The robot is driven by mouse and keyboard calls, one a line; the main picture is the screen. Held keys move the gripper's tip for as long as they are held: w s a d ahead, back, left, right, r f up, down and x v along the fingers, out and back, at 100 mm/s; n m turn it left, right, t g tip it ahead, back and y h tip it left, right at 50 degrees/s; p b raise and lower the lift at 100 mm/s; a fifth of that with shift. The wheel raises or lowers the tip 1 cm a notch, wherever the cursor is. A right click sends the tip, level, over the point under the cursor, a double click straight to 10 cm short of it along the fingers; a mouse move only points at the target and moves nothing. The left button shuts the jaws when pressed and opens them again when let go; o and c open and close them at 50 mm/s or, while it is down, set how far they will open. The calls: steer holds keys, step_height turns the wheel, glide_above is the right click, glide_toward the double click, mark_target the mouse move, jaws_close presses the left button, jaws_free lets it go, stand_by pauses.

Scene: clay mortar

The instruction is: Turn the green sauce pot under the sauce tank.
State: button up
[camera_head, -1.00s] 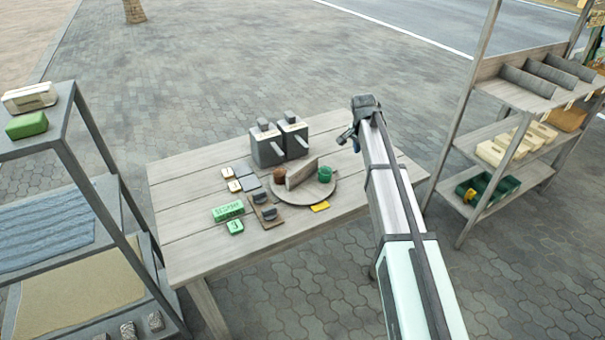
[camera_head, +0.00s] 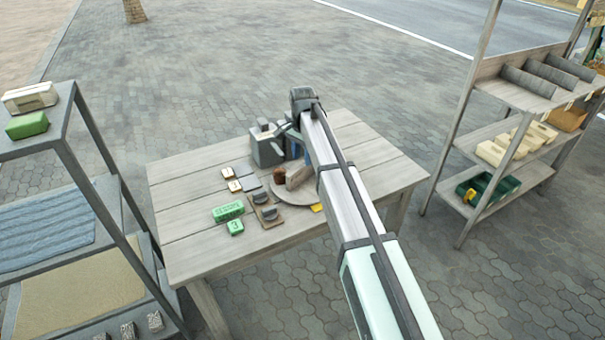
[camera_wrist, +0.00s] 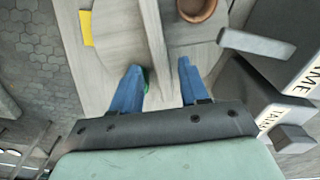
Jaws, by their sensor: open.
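My gripper (camera_wrist: 160,70) is open, its two blue fingers spread over the round wooden board. A small patch of the green sauce pot (camera_wrist: 148,78) shows beside the left finger; the rest is hidden, and in the head view my arm covers it. The round board (camera_head: 291,194) carries an upright divider (camera_head: 298,177), also seen in the wrist view (camera_wrist: 153,40), and a brown pot (camera_head: 279,175), seen in the wrist view (camera_wrist: 196,8). One grey sauce tank (camera_head: 266,151) stands behind the board. The other is mostly hidden by my arm; two labelled tanks show at right in the wrist view (camera_wrist: 268,72).
Green boxes (camera_head: 228,211) and small grey pieces lie left of the board. A yellow card (camera_wrist: 86,28) lies at its edge. The table's right part (camera_head: 372,165) is clear. Shelves stand left (camera_head: 62,200) and right (camera_head: 500,130).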

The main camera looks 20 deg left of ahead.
mark_target(302, 173)
step_height(302, 173, down, 8)
steer(key=shift+f, duration=0.1)
steer(key=shift+c, duration=0.4)
jaws_close()
stand_by(0.3)
